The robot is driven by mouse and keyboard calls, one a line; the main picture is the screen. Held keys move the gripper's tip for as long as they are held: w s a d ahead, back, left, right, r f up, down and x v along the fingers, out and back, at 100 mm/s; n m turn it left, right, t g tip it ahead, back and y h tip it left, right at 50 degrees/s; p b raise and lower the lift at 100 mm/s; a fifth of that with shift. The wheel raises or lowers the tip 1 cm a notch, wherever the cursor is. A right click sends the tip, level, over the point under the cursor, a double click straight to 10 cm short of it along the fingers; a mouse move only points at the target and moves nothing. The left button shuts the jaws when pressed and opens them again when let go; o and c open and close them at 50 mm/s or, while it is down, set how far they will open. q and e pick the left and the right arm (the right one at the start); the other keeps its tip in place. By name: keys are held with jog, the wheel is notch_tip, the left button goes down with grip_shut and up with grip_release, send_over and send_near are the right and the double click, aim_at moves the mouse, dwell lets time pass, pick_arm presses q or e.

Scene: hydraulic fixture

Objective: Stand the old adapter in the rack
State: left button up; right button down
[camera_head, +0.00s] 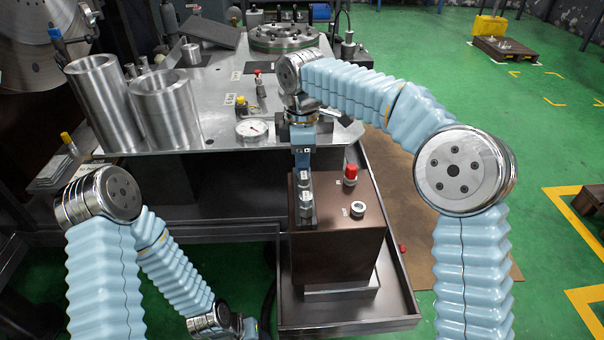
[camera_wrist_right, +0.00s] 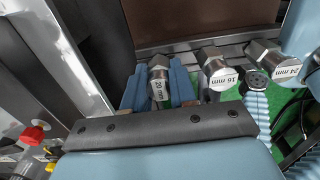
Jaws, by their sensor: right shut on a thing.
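My right gripper (camera_head: 303,164) reaches down at the left edge of the brown block. In the right wrist view its two blue fingers (camera_wrist_right: 156,92) are shut on a metal hex adapter (camera_wrist_right: 158,74) labelled 20 mm. Beside it in a row are an adapter labelled 16 mm (camera_wrist_right: 218,74) and one labelled 24 mm (camera_wrist_right: 274,62). A grey strip, seemingly the rack (camera_wrist_right: 199,44), runs behind them against the block. In the head view, hex adapters (camera_head: 306,207) show below the gripper. I cannot tell whether the held adapter is seated.
The brown block (camera_head: 340,245) carries a red-capped fitting (camera_head: 350,175) and a metal ring fitting (camera_head: 358,209). It stands in a grey tray (camera_head: 390,322). The steel table (camera_head: 205,95) behind holds large cylinders (camera_head: 166,108) and a gauge (camera_head: 252,129). Green floor is open at right.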

jog(key=shift+f, duration=0.1)
dwell(0.3)
jog(key=c, duration=0.8)
grip_release()
jog(key=shift+r+p, duration=1.45)
jog(key=shift+r, duration=5.4)
